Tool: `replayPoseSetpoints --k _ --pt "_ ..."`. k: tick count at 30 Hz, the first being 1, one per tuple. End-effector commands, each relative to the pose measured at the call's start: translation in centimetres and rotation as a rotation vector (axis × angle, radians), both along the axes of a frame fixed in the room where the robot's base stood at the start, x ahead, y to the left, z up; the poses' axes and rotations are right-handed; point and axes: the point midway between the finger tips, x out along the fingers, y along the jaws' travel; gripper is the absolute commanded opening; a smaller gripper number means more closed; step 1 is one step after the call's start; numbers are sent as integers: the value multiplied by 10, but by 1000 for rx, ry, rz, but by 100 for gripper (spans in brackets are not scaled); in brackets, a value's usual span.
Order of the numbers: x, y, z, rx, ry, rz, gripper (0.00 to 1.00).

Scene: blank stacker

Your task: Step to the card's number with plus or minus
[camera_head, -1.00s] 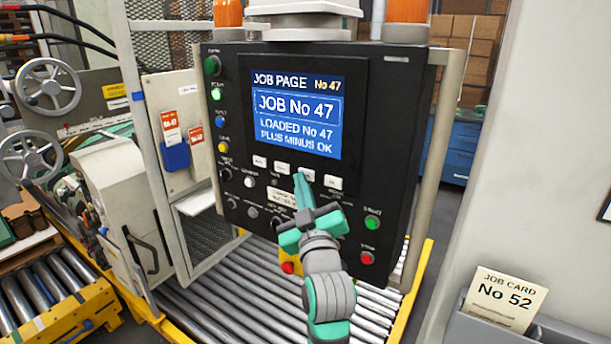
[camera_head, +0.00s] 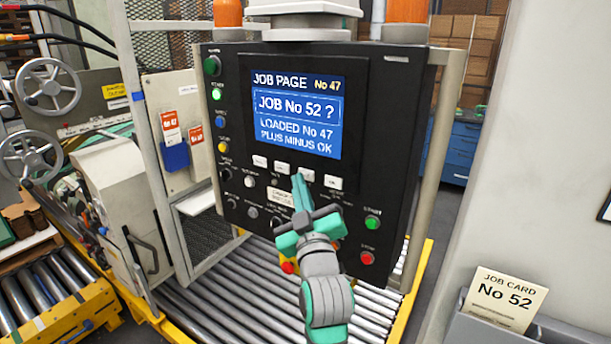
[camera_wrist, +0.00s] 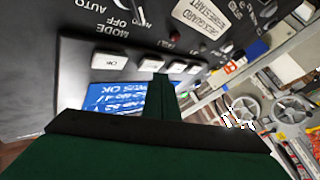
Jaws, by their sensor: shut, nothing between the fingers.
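The control panel's screen (camera_head: 297,115) reads "JOB PAGE No 47", "JOB No 52 ?", "LOADED No 47" and "PLUS MINUS OK". The job card (camera_head: 505,302) at the lower right reads "No 52". Below the screen is a row of white buttons. The rightmost is the OK button (camera_head: 333,182), whose label shows in the wrist view (camera_wrist: 110,62). My gripper (camera_head: 298,178) is shut and empty, its tip just beside the third button from the left (camera_head: 308,176). In the wrist view the fingers (camera_wrist: 160,78) partly cover the buttons' edge. I cannot tell whether they touch.
A green start button (camera_head: 372,222) and a red stop button (camera_head: 367,258) sit at the panel's lower right. Knobs and lamps line its left and lower parts. A roller conveyor (camera_head: 235,290) runs beneath. A grey card holder (camera_head: 470,330) is at the lower right.

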Motion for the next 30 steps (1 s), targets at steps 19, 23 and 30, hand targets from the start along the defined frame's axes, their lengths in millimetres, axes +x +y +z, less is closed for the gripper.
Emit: replayPoseSetpoints --k 19,23,30 --pt "-17 14 -1 0 1 3 0" --pt "-26 20 0 0 0 2 0" --pt "-41 31 -1 0 1 2 0"
